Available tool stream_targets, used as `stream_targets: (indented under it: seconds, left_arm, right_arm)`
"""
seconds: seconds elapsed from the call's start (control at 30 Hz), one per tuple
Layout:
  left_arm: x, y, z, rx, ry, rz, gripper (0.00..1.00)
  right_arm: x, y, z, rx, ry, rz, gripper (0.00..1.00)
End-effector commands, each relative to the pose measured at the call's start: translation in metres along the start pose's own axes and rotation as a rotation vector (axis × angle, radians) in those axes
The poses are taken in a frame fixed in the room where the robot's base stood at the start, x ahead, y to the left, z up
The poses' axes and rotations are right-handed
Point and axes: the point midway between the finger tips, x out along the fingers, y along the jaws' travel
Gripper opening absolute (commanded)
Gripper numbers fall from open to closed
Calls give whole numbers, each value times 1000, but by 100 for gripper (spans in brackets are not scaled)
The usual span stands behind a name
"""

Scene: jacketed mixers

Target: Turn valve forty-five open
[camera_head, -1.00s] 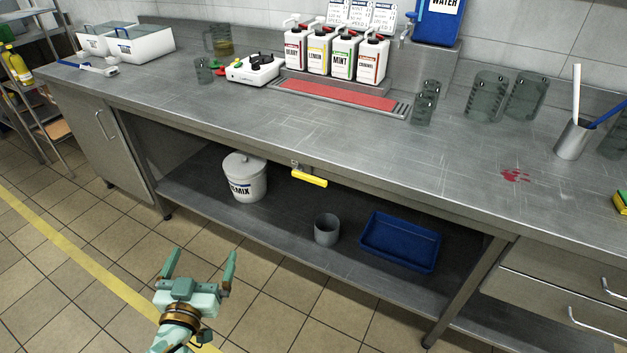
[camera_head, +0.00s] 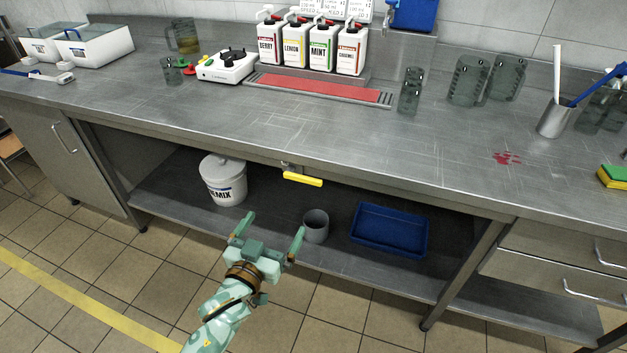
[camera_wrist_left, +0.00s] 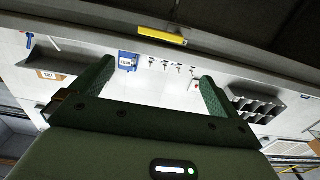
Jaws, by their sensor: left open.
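The valve's yellow handle (camera_head: 302,179) sits under the front edge of the steel counter, on a small metal fitting (camera_head: 289,167). The bar lies roughly along the counter edge, tilted slightly down to the right. It also shows in the left wrist view as a yellow bar (camera_wrist_left: 162,36), ahead of the fingers. No number is readable on it. My left gripper (camera_head: 270,229) is open and empty, lower and a little left of the handle, apart from it. Its two fingers also show in the left wrist view (camera_wrist_left: 152,88). My right gripper is out of view.
On the lower shelf stand a white bucket (camera_head: 224,181), a grey cup (camera_head: 315,226) and a blue tray (camera_head: 389,232). The counter (camera_head: 420,135) above holds bottles, jugs and a white stirrer unit (camera_head: 227,66). Tiled floor in front is clear.

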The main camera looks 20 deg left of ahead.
Motion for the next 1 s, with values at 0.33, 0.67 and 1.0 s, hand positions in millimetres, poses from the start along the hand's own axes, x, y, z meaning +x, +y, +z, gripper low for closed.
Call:
stream_targets:
  seconds: [0.33, 0.67, 1.0]
  left_arm:
    - [77, 0, 6, 3, -2, 0, 100]
    - [144, 0, 5, 2, -3, 0, 100]
    - [157, 0, 0, 0, 0, 0, 100]
  right_arm:
    - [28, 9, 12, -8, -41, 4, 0]
    - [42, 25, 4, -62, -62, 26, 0]
    - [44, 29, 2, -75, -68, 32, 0]
